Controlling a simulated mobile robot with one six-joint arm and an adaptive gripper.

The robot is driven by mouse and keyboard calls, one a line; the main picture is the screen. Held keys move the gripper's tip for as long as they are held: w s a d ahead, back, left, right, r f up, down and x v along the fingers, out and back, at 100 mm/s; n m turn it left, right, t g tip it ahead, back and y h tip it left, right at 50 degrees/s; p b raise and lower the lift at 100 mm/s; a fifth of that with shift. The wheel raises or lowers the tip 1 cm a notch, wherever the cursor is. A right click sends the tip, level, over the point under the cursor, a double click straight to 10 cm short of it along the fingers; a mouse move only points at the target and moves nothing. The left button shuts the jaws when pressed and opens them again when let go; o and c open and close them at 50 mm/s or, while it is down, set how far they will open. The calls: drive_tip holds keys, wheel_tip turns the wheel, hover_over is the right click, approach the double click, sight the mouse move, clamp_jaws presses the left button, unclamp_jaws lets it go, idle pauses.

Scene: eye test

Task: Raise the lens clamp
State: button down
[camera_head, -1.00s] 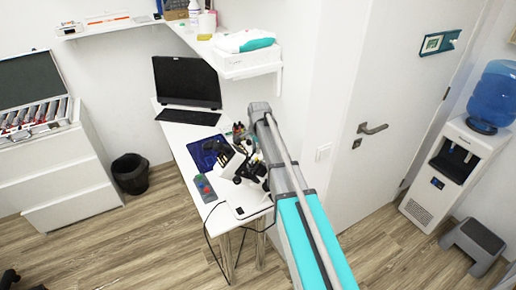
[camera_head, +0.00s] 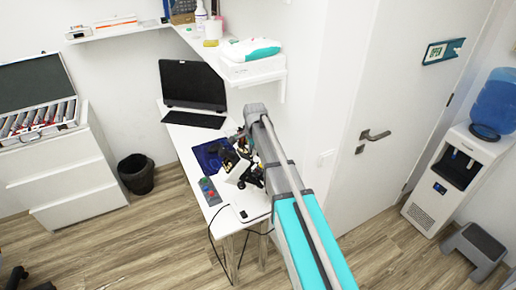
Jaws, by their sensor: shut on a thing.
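A white desk-top instrument with dark parts (camera_head: 236,172) stands on the narrow white desk (camera_head: 187,139), close to the wall. The lens clamp seems to be a small dark part of it, but I cannot make it out clearly. My grey and turquoise arm reaches in from the lower right and bends down over the desk. My gripper (camera_head: 248,176) is dark and small, beside the instrument and partly hidden by my arm. It is shut on a part there that seems to be the lens clamp; the fingertips are hard to see.
A dark monitor (camera_head: 193,84) and keyboard (camera_head: 194,119) are at the desk's back. A blue mat (camera_head: 209,154) and a grey tray (camera_head: 209,191) lie left of the instrument. A shelf (camera_head: 257,79) hangs above. A bin (camera_head: 136,174) stands left; a door is right.

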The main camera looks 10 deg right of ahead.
drive_tip(key=shift+w+a+r, duration=0.15)
drive_tip(key=shift+w+a, duration=0.05)
drive_tip(key=c, duration=0.6)
unclamp_jaws()
drive_tip(key=shift+a, duration=0.1)
drive_tip(key=shift+o, duration=0.2)
drive_tip(key=shift+s, duration=0.1)
drive_tip(key=shift+s, duration=0.1)
